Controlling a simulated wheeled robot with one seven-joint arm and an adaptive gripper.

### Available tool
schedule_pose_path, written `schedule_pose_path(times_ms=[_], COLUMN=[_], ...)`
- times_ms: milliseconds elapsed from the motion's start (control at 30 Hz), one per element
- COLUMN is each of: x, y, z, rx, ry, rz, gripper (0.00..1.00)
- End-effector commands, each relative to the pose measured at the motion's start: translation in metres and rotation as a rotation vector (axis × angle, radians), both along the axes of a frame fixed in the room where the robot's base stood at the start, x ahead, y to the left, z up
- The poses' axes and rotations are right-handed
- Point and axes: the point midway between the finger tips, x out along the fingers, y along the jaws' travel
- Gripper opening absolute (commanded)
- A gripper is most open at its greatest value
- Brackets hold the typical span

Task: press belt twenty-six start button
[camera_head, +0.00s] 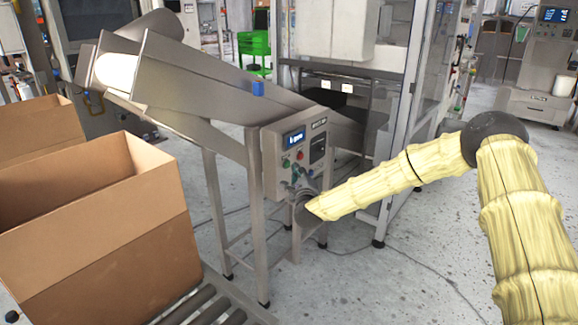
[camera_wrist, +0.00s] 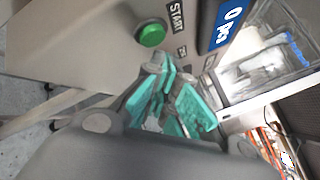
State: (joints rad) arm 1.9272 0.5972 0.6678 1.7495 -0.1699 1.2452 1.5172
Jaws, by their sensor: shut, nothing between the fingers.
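A grey control box (camera_head: 272,172) is mounted on the frame of the inclined belt conveyor (camera_head: 205,95). A round green button (camera_wrist: 151,33) beside a START label (camera_wrist: 176,17) shows in the wrist view at upper middle. On the box in the head view are small green and red buttons under a blue display (camera_head: 294,138). My gripper (camera_wrist: 172,88), with teal finger pads, is shut and empty. In the wrist view its tips appear just below the green button; I cannot tell whether they touch the panel. In the head view my gripper (camera_head: 300,190) is in front of the box's lower part.
Open cardboard boxes (camera_head: 110,255) stand at the left near a roller track (camera_head: 208,308). A glass-sided machine frame (camera_head: 402,95) stands behind my arm. Grey floor is clear at lower middle. In the wrist view a blue display (camera_wrist: 229,18) reads 0 pcs.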

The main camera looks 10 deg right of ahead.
Motion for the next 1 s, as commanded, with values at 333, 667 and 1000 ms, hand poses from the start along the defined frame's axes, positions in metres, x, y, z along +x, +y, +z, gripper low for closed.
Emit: schedule_pose_path(times_ms=[333,667,1000], x=[0.0,0.0046,0.0056], y=[0.0002,0.0051,0.0061], z=[0.0001,-0.0008,0.0007], rx=[0.0,0.0,0.0], ry=[0.0,-0.001,-0.001], rz=[0.0,0.0,0.001], gripper=[0.0,0.0,0.0])
